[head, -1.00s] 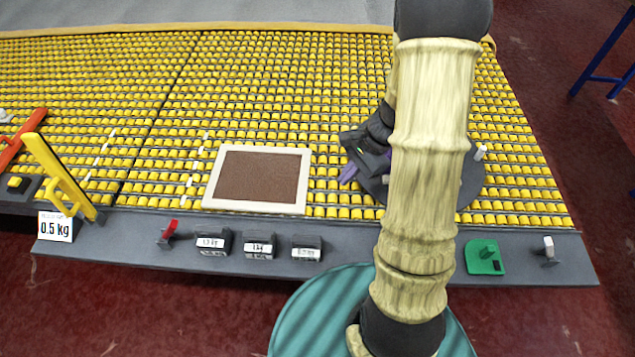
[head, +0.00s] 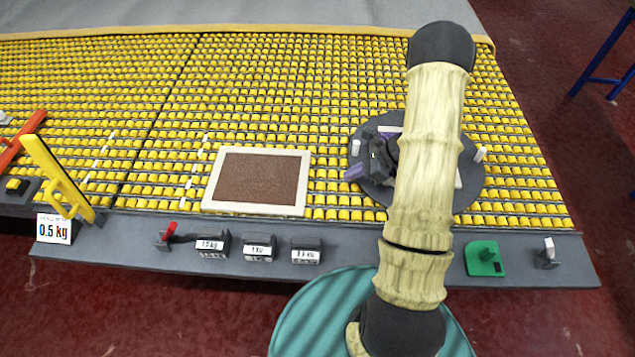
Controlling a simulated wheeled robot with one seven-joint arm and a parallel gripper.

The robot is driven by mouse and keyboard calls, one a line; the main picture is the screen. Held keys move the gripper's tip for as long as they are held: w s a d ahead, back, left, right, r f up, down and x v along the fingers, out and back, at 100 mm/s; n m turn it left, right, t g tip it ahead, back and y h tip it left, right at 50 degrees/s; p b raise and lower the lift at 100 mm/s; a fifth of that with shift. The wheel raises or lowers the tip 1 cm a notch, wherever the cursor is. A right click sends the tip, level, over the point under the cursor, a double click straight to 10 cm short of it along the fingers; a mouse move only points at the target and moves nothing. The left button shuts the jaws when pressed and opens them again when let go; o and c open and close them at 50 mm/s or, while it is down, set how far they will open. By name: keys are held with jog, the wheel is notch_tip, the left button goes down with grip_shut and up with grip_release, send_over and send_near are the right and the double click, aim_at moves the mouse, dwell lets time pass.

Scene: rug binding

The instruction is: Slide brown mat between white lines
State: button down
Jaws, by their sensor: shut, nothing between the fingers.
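The brown mat (head: 255,178), with a cream border, lies flat on the yellow rollers in the middle. Two dashed white lines cross the rollers to its left: a nearer one (head: 189,182) close to the mat's left edge and a farther one (head: 97,161). The mat is right of both lines. My gripper (head: 355,173), with purple fingertips, is to the right of the mat, apart from it, over the left part of a dark round disc. It is shut and empty. My arm hides part of the disc.
The dark disc (head: 468,187) carries white pegs. A yellow frame (head: 52,170) and a red bar (head: 22,138) stand at the left. Several labelled weights (head: 258,247) and a green block (head: 485,258) sit on the front ledge. Rollers behind the mat are clear.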

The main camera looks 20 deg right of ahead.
aim_at(307, 188)
jog(key=p+x, duration=0.1)
jog(key=x, duration=0.6)
jog(key=shift+a+f, duration=0.2)
jog(key=shift+a, duration=0.05)
jog(key=a+p, duration=0.1)
jog(key=w+a, duration=0.1)
jog(key=a, duration=0.1)
jog(key=shift+w+a+f+p, duration=0.15)
jog(key=shift+a+p, duration=0.05)
jog(key=shift+p, duration=0.15)
jog(key=shift+w+a, duration=0.15)
jog(key=shift+a, duration=0.2)
jog(key=shift+f, duration=0.1)
